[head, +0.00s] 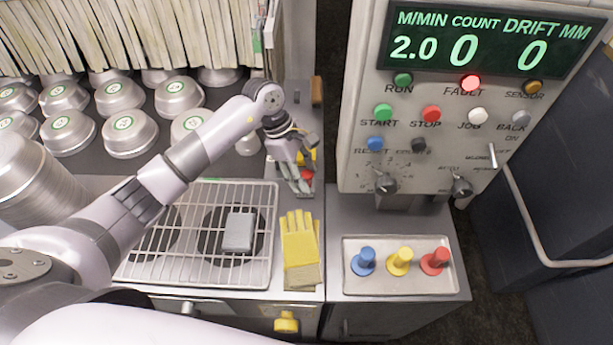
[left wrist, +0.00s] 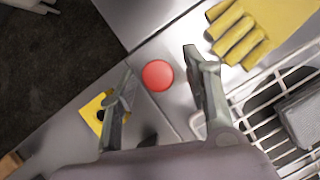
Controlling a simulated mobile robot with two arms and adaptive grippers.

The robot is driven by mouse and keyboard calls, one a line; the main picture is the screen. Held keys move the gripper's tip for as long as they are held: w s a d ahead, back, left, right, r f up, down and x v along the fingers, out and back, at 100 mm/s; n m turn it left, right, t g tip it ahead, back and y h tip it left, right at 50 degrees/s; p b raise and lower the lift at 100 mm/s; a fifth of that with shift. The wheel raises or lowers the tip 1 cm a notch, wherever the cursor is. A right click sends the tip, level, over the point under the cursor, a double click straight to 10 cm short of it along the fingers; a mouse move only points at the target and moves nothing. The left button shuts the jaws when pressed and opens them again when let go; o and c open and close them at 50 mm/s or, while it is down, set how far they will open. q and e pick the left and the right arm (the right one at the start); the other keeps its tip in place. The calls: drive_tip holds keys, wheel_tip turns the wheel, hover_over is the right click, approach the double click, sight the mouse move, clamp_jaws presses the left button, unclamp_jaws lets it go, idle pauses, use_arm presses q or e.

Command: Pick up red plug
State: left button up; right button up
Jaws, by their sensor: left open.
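A red round-topped piece (head: 306,174) stands on the grey metal counter and is partly hidden by my left gripper (head: 301,183). In the left wrist view the red round top (left wrist: 157,75) lies between the two spread fingers, with a gap on each side. My left gripper (left wrist: 160,70) is open and empty, pointing down over it. Another red plug (head: 435,261) stands upright on a pale tray (head: 400,288) at the right, beside a yellow plug (head: 400,261) and a blue plug (head: 363,262). My right gripper is not in view.
A yellow block with a dark hole (left wrist: 97,112) sits close to one finger. Yellow gloves (head: 301,250) and a wire rack (head: 190,270) with a grey block (head: 239,231) are nearby. A control panel (head: 460,120) rises at the right; metal pans (head: 120,95) stand at the left.

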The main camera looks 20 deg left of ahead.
use_arm(q)
drive_tip(key=shift+c, duration=0.5)
clamp_jaws()
drive_tip(key=shift+r, duration=0.1)
